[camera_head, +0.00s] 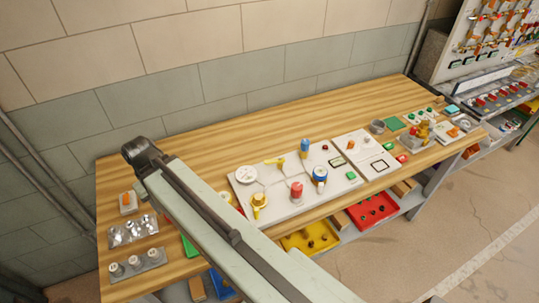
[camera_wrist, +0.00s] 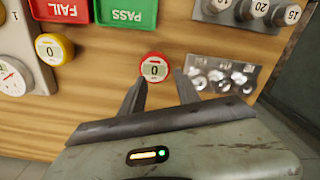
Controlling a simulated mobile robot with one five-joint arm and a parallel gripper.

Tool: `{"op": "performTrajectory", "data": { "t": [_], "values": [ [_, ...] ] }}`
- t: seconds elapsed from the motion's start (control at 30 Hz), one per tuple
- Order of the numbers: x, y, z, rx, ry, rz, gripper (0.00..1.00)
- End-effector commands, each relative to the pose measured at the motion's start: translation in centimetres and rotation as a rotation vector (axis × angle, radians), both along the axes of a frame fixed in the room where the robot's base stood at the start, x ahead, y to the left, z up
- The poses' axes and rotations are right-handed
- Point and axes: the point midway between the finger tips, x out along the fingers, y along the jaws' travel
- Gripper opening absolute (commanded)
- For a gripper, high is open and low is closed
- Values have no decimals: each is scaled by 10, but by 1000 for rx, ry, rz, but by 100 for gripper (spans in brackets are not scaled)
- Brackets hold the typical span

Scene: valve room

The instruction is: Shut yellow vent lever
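A small yellow lever (camera_head: 276,161) lies across the back of a white panel (camera_head: 285,205) on the bench, in the head view. I take it for the yellow vent lever; at this size its setting cannot be told. A yellow upright valve (camera_head: 259,201) stands at the panel's front left. My gripper (camera_wrist: 161,92) is open and empty in the wrist view, its two fingers apart. A red-rimmed round readout (camera_wrist: 154,68) showing 0 lies beyond the gap between them. The yellow lever is not in the wrist view, and my gripper cannot be made out in the head view.
The panel also holds a red valve (camera_head: 296,190), a blue valve (camera_head: 320,175) and a white gauge (camera_head: 246,175). In the wrist view are a yellow-rimmed readout (camera_wrist: 53,48), FAIL (camera_wrist: 60,8) and PASS (camera_wrist: 126,10) trays, and a block of metal knobs (camera_wrist: 220,76). Bare bench lies behind the panel.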

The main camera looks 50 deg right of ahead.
Motion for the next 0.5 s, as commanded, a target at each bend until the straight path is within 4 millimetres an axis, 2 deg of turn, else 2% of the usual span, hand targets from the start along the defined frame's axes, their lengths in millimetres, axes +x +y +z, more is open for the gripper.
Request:
{"op": "performTrajectory", "data": {
  "t": [0.07, 0.13, 0.27, 0.3, 0.37, 0.4, 0.5],
  "values": [
    [4, -25, 5, 20, 6, -135, 38],
    [5, -63, 11, 52, 17, -331, 38],
    [-5, -159, 25, 134, 49, -812, 38],
    [-11, -189, 29, 163, 61, -965, 38],
    [-25, -234, 36, 206, 81, -1191, 38],
    [-36, -263, 41, 235, 96, -1338, 38],
    [-67, -326, 51, 306, 132, -1665, 38]
  ]
}}
